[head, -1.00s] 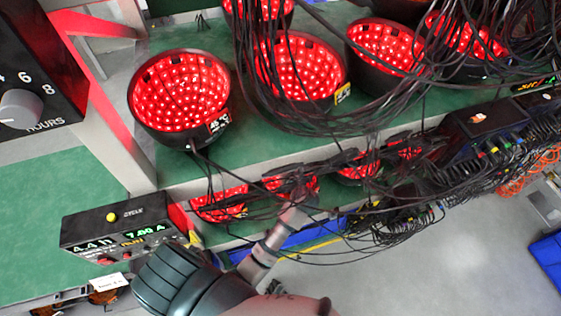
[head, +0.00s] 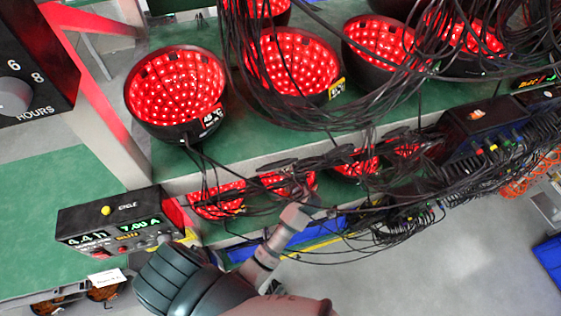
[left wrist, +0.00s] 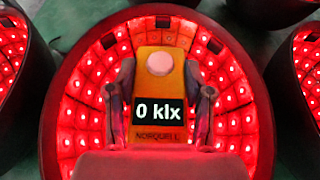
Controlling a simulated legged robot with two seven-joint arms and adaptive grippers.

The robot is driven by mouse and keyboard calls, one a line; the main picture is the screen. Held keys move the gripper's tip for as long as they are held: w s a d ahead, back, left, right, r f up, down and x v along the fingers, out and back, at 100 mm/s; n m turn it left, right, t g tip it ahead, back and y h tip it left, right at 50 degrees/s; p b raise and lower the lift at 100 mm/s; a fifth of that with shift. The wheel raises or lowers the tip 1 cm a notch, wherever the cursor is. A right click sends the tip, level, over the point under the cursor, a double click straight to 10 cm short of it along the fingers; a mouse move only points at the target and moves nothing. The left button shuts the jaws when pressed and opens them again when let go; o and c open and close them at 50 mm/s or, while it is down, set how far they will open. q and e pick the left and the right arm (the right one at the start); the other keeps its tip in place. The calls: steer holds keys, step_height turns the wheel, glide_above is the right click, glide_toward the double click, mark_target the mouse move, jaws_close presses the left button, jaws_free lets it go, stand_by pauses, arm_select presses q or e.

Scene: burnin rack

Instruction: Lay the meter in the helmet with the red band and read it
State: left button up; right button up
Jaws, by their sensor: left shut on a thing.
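The meter (left wrist: 160,65) is yellow with a pale round dome and a dark display reading "0 klx", and "NORQUELL" is printed below. My left gripper (left wrist: 160,92) is shut on it, one finger on each side. The meter appears upright in front of the open bowl of a red-lit helmet (left wrist: 68,125); I cannot tell whether it touches the helmet. In the head view my left wrist (head: 291,217) is by the lower-shelf helmets (head: 287,184); cables hide the fingers and the meter there. I cannot make out a red band through the red glow. My right gripper is not in view.
Upper-shelf helmets (head: 175,90) glow red, with black cables (head: 300,115) draped in front and hanging down. A control box (head: 115,222) shows 4.4 h and 7.00 A at lower left. A timer panel (head: 30,60) stands at upper left. Neighbouring helmets flank the wrist view.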

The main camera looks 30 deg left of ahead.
arm_select(q)
steer(key=shift+d+r, duration=0.1)
steer(key=shift+d, duration=0.7)
steer(key=o, duration=1)
steer(key=shift+d, duration=0.15)
steer(key=o, duration=0.3)
steer(key=shift+a, duration=0.5)
steer(key=shift+a+f, duration=0.2)
steer(key=shift+a, duration=0.65)
steer(key=shift+r, duration=0.2)
steer(key=shift+s+d+r+p, duration=0.2)
steer(key=shift+d+r+p, duration=0.35)
steer(key=shift+d, duration=0.4)
steer(key=b+v, duration=0.1)
steer(key=v, duration=0.9)
steer(key=shift+s+r, duration=0.25)
steer(key=shift+s, duration=0.15)
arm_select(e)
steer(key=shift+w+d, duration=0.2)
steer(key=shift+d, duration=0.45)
